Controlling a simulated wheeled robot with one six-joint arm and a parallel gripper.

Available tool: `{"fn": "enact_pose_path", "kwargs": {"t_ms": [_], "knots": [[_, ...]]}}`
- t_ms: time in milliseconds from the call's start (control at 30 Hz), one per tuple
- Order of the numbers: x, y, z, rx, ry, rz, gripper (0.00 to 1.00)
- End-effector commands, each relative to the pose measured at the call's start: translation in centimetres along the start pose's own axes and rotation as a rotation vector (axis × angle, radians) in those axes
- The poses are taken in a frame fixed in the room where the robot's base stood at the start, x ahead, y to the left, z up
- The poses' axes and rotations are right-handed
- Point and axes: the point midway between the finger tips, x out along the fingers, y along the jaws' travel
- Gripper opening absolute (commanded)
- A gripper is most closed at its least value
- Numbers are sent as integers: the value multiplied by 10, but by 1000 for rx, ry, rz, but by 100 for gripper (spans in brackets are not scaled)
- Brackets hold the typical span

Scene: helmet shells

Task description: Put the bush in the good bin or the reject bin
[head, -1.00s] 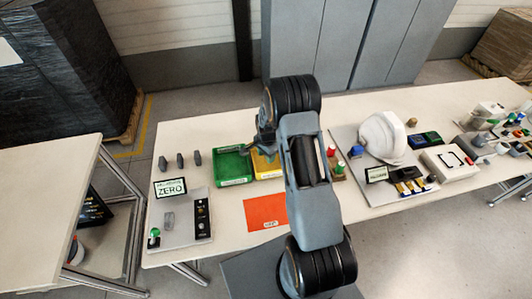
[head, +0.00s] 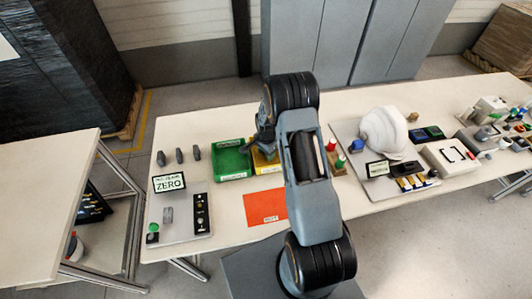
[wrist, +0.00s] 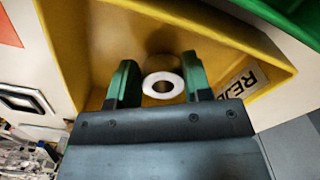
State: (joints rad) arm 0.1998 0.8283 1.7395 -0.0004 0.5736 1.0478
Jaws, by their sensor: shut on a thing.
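The bush (wrist: 149,80), a short ring with a pale face and a dark hole, sits between the fingers of my gripper (wrist: 158,72) in the wrist view. My gripper is shut on it. Both are over the inside of the yellow bin (wrist: 70,50), whose label begins "REJ". In the head view the yellow bin (head: 268,167) is partly hidden by my arm, and the bush cannot be made out there. The green bin (head: 236,178) stands just left of the yellow one and looks empty where visible.
An orange sheet (head: 264,207) lies in front of the bins. A grey panel with a "ZERO" display (head: 170,183) is at the left. Several grey pegs stand behind it. A white helmet shell (head: 384,132) is on a board at the right.

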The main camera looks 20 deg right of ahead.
Motion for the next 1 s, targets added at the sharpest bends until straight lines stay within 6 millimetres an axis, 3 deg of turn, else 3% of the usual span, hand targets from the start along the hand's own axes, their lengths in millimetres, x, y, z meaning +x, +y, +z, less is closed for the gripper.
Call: {"fn": "enact_pose_path", "kwargs": {"t_ms": [267,300,600,867,1000], "knots": [[7,0,0,0,0,0,19],[6,0,0,0,0,-1,47],[6,0,0,0,0,0,75],[4,0,0,0,0,0,75],[-8,-1,0,0,2,-3,75]]}}
